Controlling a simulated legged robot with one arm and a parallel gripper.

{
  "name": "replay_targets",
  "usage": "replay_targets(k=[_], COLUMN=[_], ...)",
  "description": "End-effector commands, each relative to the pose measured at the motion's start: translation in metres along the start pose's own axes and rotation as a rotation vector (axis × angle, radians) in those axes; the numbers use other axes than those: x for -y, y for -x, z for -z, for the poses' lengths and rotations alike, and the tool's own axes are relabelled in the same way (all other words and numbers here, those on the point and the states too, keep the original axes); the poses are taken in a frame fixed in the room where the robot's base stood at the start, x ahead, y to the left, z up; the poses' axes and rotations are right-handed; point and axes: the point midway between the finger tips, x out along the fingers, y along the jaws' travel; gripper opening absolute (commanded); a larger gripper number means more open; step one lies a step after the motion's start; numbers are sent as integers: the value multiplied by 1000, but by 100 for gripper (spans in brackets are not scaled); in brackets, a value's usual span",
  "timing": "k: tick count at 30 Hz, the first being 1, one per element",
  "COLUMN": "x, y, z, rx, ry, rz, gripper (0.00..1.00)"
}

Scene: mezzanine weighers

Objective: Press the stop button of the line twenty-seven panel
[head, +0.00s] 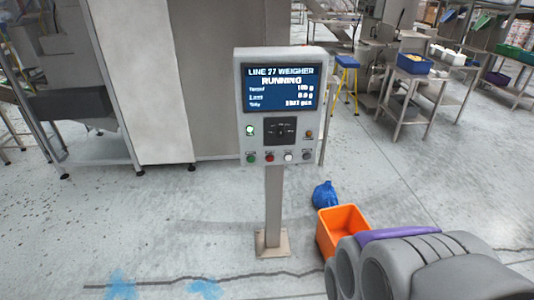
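The line 27 panel (281,105) is a grey box upright on a post (273,205), near the middle of the head view. Its screen (279,87) reads "LINE 27 WEIGHER" and "RUNNING". A green lamp (250,130) is lit at the left, beside a black dial (280,131). In the bottom row are a green button (250,158), a red button (269,157), a white button (288,155) and a dark grey one (306,155). Their labels are too small to read. Part of my arm shows at the lower right, apart from the panel; my gripper's fingers are not visible.
An orange crate (326,238) stands on the floor right of the post, partly behind my arm. Large grey machinery (215,80) stands behind the panel. A yellow-legged stool (348,80) and steel tables are farther back. The floor left of the post is clear.

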Motion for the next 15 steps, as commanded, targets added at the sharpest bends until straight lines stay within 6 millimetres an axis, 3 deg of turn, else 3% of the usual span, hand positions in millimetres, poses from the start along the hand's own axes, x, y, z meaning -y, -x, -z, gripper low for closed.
replay_targets(k=[10, 15], x=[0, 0], y=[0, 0], z=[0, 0], rx=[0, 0], ry=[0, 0], rz=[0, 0], gripper=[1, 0])
